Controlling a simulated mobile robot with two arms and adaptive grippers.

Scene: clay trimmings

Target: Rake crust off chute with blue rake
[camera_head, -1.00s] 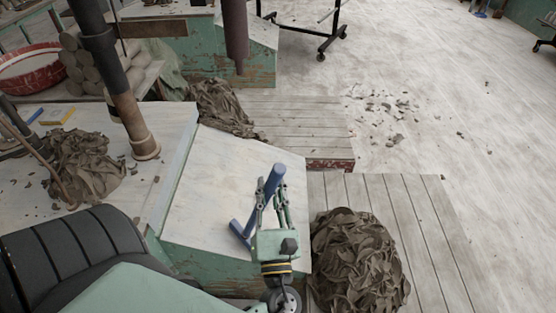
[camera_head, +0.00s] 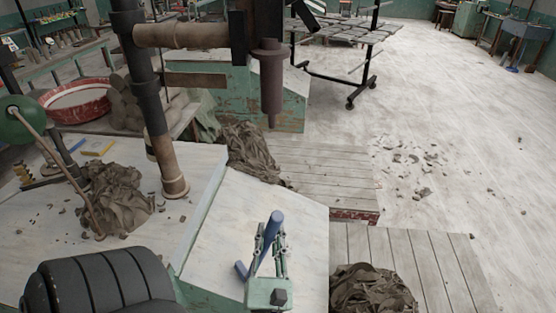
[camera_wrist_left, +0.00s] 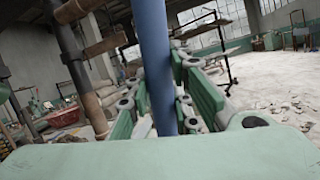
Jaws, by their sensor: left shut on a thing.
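The blue rake (camera_head: 275,226) is in my left gripper (camera_head: 269,240), which is shut on its handle. The handle leans up past the fingers, and a short blue part shows to the lower left, near the chute surface. I cannot tell if it touches. In the left wrist view the blue handle (camera_wrist_left: 155,60) stands between the green fingers. The chute (camera_head: 232,225) is a pale sloping board with green sides, below and around my gripper. No distinct crust is clear on its visible surface; my gripper hides part of it. My right gripper is not in view.
Clay trimmings lie heaped on the left table (camera_head: 207,160), behind the chute (camera_head: 250,155), and on the near slatted platform (camera_head: 372,290). A brown upright post (camera_head: 163,150) stands on the table. Scraps (camera_head: 410,165) litter the otherwise open floor at right.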

